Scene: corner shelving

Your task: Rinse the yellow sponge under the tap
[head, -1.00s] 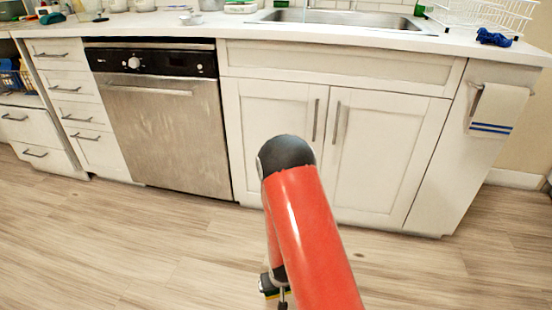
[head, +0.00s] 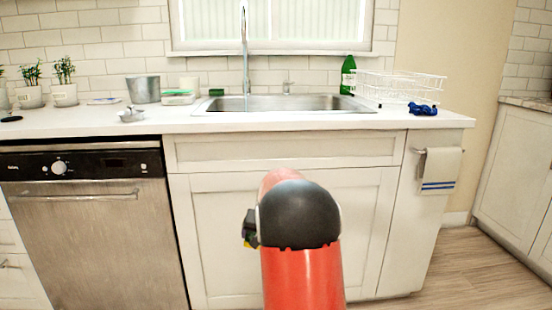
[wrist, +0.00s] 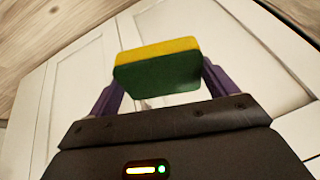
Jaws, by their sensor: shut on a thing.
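My gripper (wrist: 162,85) is shut on the yellow sponge (wrist: 155,50), which has a green side, in the wrist view. The purple fingers press on its two ends, and cabinet doors lie behind it. In the head view my red arm stands before the sink cabinet and hides most of the gripper; a small dark part with a bit of yellow shows at its left. The tap (head: 245,60) rises behind the sink (head: 290,103), above and beyond my arm. I cannot tell from this view whether water runs.
A green bottle (head: 348,75) and a white wire dish rack (head: 400,87) stand right of the sink. A blue cloth (head: 423,109) lies at the counter's right. A metal pot (head: 143,89) and a small metal dish (head: 131,114) stand left. A towel (head: 438,170) hangs at the cabinet's side.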

